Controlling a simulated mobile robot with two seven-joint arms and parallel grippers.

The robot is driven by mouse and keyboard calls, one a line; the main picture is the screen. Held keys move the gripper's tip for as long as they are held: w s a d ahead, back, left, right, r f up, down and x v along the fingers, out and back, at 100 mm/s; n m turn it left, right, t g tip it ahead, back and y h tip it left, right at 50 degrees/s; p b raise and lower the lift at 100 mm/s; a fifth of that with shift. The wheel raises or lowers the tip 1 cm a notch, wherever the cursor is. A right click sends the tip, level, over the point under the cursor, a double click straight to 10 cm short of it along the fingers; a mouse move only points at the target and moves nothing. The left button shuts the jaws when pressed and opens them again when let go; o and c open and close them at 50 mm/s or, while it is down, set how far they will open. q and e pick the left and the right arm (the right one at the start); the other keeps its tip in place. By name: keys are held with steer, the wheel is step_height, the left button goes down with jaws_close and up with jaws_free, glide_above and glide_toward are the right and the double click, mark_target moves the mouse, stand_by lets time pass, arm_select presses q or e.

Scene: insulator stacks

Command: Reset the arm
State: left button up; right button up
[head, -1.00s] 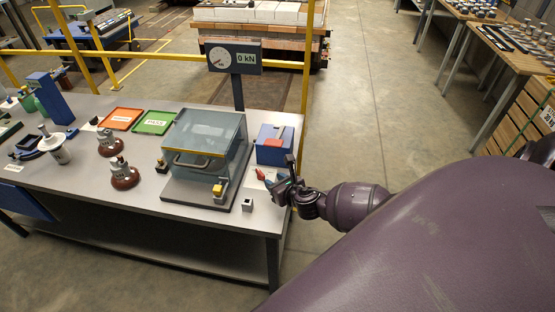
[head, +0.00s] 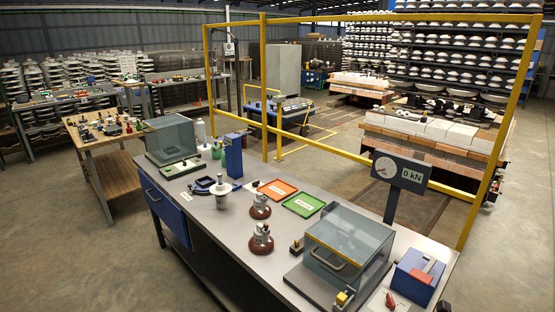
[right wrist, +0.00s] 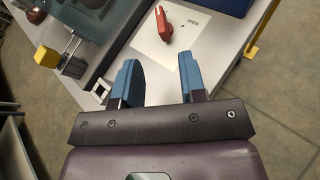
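My right gripper (right wrist: 160,80) shows in the right wrist view, with its two blue fingers apart and nothing between them. A small dark shape at the bottom right edge of the head view may be part of this gripper; I cannot tell. My left gripper is in neither view.
On the bench stand a clear-lidded test box (head: 345,244), a blue box (head: 418,277), brown insulators (head: 260,240), an orange tray (head: 277,181) and a green tray (head: 322,199). A gauge post (head: 400,172) and yellow rail (head: 333,152) stand behind.

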steer(key=shift+a+r+m, duration=0.15)
steer(key=shift+a+m, duration=0.2)
steer(key=shift+m, duration=0.75)
steer(key=a+m, duration=0.1)
steer(key=m, duration=0.1)
steer(key=a+r+m+y, duration=0.1)
steer(key=m, duration=0.2)
steer(key=a+r+m, duration=0.1)
steer(key=a+m, duration=0.1)
steer(key=shift+w+m, duration=0.1)
steer(key=shift+m, duration=0.3)
steer(key=s+a+m, duration=0.1)
steer(key=m, duration=0.2)
steer(key=s+a+m+y, duration=0.1)
steer(key=a+m, duration=0.1)
steer(key=m, duration=0.1)
steer(key=s+a+m, duration=0.2)
steer(key=m, duration=0.2)
steer(key=shift+s+r+y+b, duration=0.1)
steer(key=shift+r+y+b, duration=0.1)
steer(key=shift+y+b, duration=0.1)
steer(key=s+f+m+g+h, duration=0.1)
steer(key=s+f+m, duration=0.1)
steer(key=s+m, duration=0.4)
steer(key=s+f+m+h+b, duration=0.1)
steer(key=s+f+m, duration=0.2)
steer(key=s+m, duration=0.3)
steer(key=s, duration=0.3)
steer(key=shift+s+g, duration=0.3)
steer(key=shift+g, duration=0.1)
